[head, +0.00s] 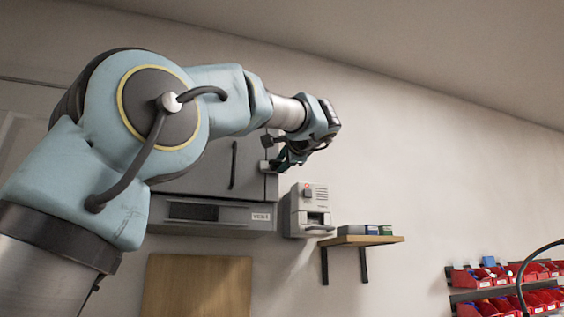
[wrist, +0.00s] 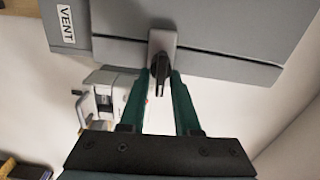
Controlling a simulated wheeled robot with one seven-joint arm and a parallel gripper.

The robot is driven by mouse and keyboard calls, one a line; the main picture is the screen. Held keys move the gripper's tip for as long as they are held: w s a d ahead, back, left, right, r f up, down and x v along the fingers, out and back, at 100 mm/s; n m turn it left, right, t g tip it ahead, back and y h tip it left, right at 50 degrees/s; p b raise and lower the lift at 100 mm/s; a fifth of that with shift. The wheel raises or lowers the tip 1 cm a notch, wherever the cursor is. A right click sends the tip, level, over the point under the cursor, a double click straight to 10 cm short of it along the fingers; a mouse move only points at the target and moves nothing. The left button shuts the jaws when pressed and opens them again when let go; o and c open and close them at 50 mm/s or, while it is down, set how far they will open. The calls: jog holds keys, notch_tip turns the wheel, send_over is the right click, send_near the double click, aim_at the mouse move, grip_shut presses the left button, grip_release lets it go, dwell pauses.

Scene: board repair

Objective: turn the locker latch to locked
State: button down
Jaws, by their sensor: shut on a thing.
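The grey locker (head: 205,178) hangs on the wall in the head view, partly behind my arm. Its grey door also fills the top of the wrist view (wrist: 235,38). The latch (wrist: 160,62) is a dark lever on a small light-grey plate at the door's edge. My gripper (wrist: 160,78) has two teal fingers, one on each side of the lever, and is shut on it. In the head view my gripper (head: 272,164) is at the locker's right side and hides most of the latch. I cannot tell from these views whether the latch stands at locked.
A grey VENT-labelled unit (head: 235,216) is under the locker. Red bins (head: 480,278) are at the far right. The wall above the shelf is clear.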

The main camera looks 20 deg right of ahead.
jog(key=shift+f+m, duration=0.1)
jog(key=shift+m, duration=0.4)
jog(key=c, duration=0.9)
grip_release()
jog(key=s+b, duration=0.1)
jog(key=s, duration=0.2)
jog(key=s+b, duration=0.1)
jog(key=s, duration=0.3)
jog(key=s+a+b, duration=0.1)
jog(key=s+b, duration=0.1)
jog(key=s, duration=0.1)
jog(key=shift+s+a, duration=0.1)
jog(key=shift+s, duration=0.3)
